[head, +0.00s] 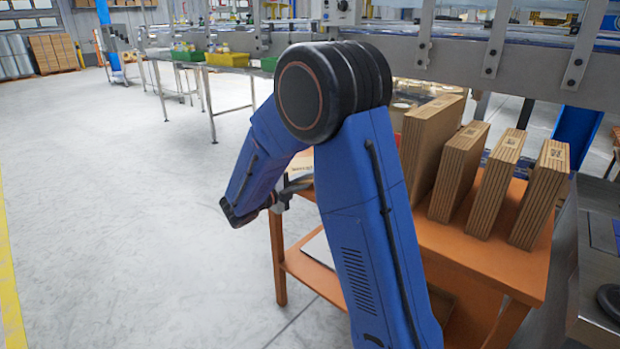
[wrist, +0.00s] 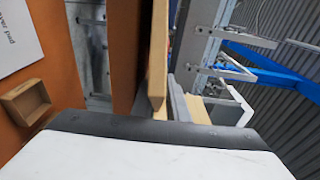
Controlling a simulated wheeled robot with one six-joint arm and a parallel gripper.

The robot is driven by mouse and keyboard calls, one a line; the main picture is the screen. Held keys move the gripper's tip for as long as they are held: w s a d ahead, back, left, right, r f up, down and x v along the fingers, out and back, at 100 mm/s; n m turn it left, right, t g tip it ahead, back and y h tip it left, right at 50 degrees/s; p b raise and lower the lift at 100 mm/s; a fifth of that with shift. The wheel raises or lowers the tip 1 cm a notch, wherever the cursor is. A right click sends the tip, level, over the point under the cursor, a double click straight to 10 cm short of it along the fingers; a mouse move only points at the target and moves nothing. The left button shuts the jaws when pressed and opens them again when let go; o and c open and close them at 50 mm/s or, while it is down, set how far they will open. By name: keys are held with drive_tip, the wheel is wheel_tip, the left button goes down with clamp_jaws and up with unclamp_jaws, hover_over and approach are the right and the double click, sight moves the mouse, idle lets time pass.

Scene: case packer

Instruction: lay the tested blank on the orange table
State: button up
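The orange table (head: 440,238) stands to the right of my arm in the head view. Its top also shows at the left of the wrist view (wrist: 62,75). My gripper (head: 286,194) is at the table's left edge, partly hidden behind my arm. Its fingers are too small and covered to judge. In the wrist view a thin tan board edge (wrist: 158,60) stands upright in the middle, beside grey parts. I cannot tell whether it is the blank, or whether my gripper touches it. No tested blank is clearly identifiable in the head view.
Several upright cardboard stacks (head: 460,172) fill the table's right half. A printed sheet (wrist: 20,35) and a small wooden box (wrist: 26,101) lie on the table. A conveyor frame (head: 520,62) runs behind. A grey machine (head: 600,250) stands right. The floor at left is clear.

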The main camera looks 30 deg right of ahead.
drive_tip(key=v, duration=1.1)
drive_tip(key=s+d+m+g+y, duration=0.3)
drive_tip(key=s+d+m+y, duration=0.15)
drive_tip(key=s+m, duration=0.55)
drive_tip(key=s+d+m+g+y, duration=0.2)
drive_tip(key=s+d+m+y, duration=0.25)
drive_tip(key=s+m, duration=0.5)
drive_tip(key=s+a+m+t+y, duration=0.2)
drive_tip(key=s+a+m+y, duration=0.2)
drive_tip(key=s+m, duration=0.3)
drive_tip(key=s+a+m+t+y, duration=0.2)
drive_tip(key=s+a+m+y, duration=0.2)
drive_tip(key=s+m, duration=0.4)
drive_tip(key=m, duration=0.4)
drive_tip(key=shift+s+a+f+m+t, duration=0.25)
drive_tip(key=shift+s+m+t, duration=0.05)
drive_tip(key=shift+m+t, duration=0.1)
